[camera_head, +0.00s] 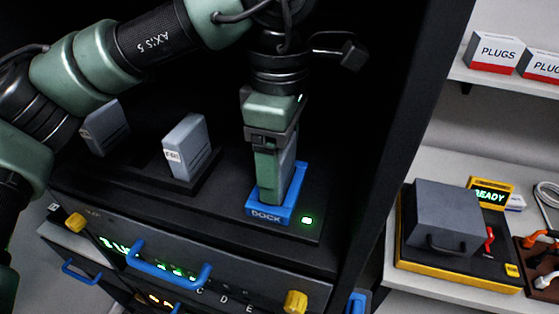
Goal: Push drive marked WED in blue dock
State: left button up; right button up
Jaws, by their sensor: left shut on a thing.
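The blue dock (265,215), lettered DOCK, sits at the right end of the black shelf. A grey drive (289,172) stands upright in it, mostly hidden behind my gripper; its label does not show. My left gripper (270,185) points down over the dock and is shut on this drive. A green light (307,220) glows beside the dock. Two other grey drives stand to the left: one with a label that seems to read FRI (186,146) and one at the far left (105,128) whose label is too small to read. My right gripper is not in view.
The black cabinet's side wall (408,130) stands close on the right. A front panel below has a blue handle (168,270) and yellow knobs (295,301). Beyond the wall are a grey box on a yellow base (450,273) and PLUGS boxes (494,52).

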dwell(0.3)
pick_arm(q)
jog(key=o, duration=1.7)
jog(key=shift+o, duration=0.3)
jog(key=shift+r, duration=0.1)
jog(key=shift+r+p, duration=2.2)
jog(key=shift+r, duration=1.25)
